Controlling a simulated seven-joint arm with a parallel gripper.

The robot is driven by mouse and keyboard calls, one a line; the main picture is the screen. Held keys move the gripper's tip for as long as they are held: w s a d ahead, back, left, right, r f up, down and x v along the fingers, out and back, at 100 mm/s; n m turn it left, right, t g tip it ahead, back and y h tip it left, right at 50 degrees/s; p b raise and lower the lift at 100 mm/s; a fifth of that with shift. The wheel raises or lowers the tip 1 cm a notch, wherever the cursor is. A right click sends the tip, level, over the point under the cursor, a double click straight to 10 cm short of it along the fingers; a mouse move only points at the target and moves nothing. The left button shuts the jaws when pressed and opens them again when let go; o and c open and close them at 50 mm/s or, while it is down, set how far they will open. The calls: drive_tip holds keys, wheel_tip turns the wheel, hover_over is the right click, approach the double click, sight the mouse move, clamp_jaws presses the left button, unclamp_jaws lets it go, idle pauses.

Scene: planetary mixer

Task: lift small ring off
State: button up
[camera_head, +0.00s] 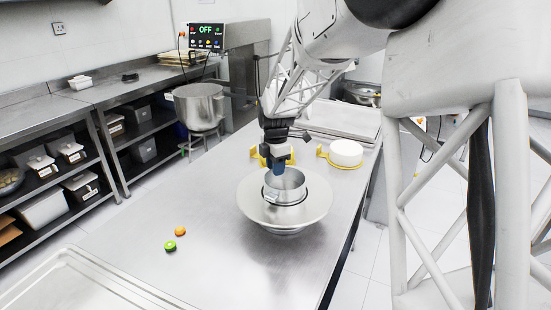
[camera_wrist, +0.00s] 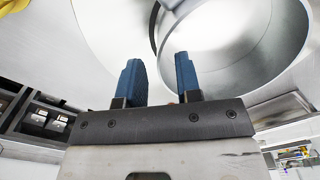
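The small ring (camera_head: 290,181) is a shiny metal hoop standing on a round pale cake stand (camera_head: 252,208). A dark band runs around its lower part. In the wrist view the ring (camera_wrist: 290,30) fills the upper right, its open inside facing the camera. My gripper (camera_head: 278,170) is at the ring's far rim, pointing down. In the wrist view my gripper (camera_wrist: 160,75) has its two blue fingers apart, with the ring's near wall lying around the gap between them. I cannot tell whether the fingers touch the wall. The ring's far lower side is partly hidden.
A mixing bowl (camera_head: 200,107) is at back left. Small orange (camera_head: 180,231) and green (camera_head: 170,246) items lie front left.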

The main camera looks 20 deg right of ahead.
sight(276, 181)
drive_tip(key=shift+f, duration=1.55)
clamp_jaws()
